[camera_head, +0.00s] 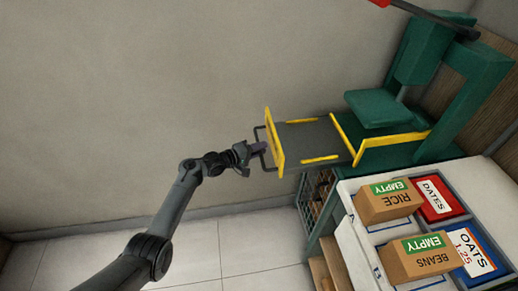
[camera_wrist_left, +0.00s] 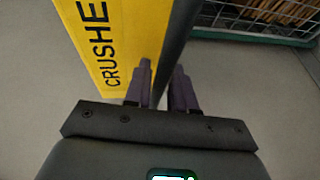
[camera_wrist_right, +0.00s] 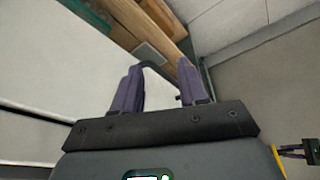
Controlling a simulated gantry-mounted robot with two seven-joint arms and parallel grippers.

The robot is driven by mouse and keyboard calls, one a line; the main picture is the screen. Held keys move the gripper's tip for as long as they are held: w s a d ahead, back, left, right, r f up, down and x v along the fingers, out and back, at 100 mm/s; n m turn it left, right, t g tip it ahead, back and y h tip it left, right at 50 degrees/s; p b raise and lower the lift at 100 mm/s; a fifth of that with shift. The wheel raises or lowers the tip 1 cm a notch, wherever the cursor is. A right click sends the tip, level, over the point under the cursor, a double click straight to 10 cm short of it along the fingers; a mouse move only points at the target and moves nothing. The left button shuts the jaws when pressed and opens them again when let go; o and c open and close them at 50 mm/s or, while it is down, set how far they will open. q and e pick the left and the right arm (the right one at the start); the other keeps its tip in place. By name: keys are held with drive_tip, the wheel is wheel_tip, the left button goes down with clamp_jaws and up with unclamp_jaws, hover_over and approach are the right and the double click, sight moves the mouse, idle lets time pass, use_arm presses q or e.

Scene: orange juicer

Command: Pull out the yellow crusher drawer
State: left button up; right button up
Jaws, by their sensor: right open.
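The crusher drawer is a grey tray with yellow side strips (camera_head: 319,160) and a yellow front panel (camera_head: 273,142). It stands out to the left from the green juicer (camera_head: 385,155). In the left wrist view the yellow panel (camera_wrist_left: 105,45) shows the letters "CRUSHE". A dark bar handle (camera_head: 262,133) is on the outer side of the panel. My left gripper (camera_head: 257,150) is at this handle. In its wrist view the fingers (camera_wrist_left: 162,75) lie on both sides of the dark bar and seem closed on it. My right gripper (camera_wrist_right: 160,75) is open and away from the drawer.
A wire basket (camera_head: 318,190) sits below the drawer. The floor at left is clear.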

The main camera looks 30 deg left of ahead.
use_arm(q)
drive_tip(key=shift+o, duration=1.2)
drive_tip(key=shift+s+a+r, duration=0.15)
drive_tip(key=shift+s, duration=0.1)
drive_tip(key=p+v, duration=0.3)
drive_tip(key=v, duration=0.7)
drive_tip(key=shift+p, duration=0.35)
drive_tip(key=shift+s, duration=0.1)
